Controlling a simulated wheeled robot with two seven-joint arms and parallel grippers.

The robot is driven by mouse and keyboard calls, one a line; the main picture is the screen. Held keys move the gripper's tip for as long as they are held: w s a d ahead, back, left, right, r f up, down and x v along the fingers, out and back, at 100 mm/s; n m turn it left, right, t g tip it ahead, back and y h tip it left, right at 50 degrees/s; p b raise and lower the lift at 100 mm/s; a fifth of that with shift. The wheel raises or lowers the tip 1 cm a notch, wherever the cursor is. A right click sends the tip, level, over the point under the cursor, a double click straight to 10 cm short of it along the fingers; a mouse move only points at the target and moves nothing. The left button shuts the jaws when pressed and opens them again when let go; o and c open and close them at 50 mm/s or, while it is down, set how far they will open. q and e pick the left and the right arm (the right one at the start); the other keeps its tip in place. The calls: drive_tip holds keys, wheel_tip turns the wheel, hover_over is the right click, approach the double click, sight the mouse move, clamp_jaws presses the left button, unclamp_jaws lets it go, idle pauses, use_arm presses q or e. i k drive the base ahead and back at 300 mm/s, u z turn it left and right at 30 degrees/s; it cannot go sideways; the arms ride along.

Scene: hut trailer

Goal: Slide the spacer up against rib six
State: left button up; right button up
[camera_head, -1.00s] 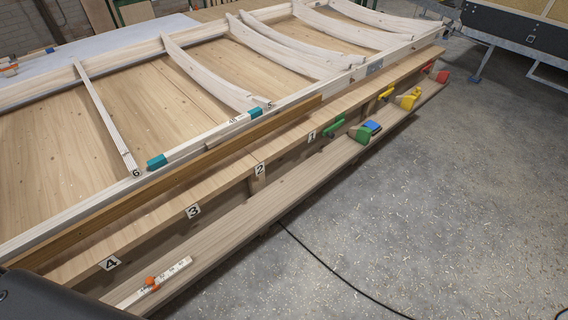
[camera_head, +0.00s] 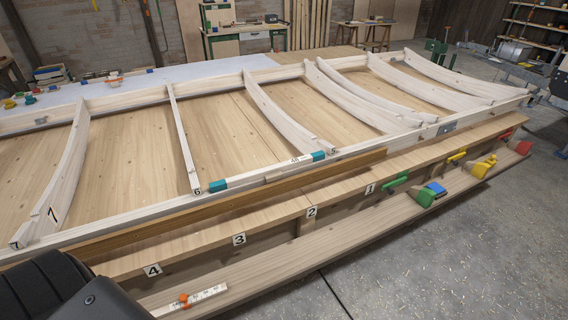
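The spacer (camera_head: 250,176) is a pale bar with teal ends, lying along the near edge of the wooden frame between ribs six and five. Its left teal end is close beside the foot of rib six (camera_head: 183,145); I cannot tell whether they touch. Its right teal end is near the foot of rib five (camera_head: 275,112). Rib six is a thin, straight-looking pale strip with a "6" label at its near end. Neither of my grippers is in view; only a dark part of my body shows at the bottom left.
A brown board (camera_head: 225,203) runs along the frame's near side. Below it, a shelf (camera_head: 340,245) carries a marked rule with an orange slider (camera_head: 190,299) and coloured clamps (camera_head: 432,192). Curved rib seven (camera_head: 62,180) stands at left.

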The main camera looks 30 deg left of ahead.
sight(272, 172)
drive_tip(key=u, duration=1.2)
drive_tip(key=i, duration=0.35)
drive_tip(key=z, duration=1.1)
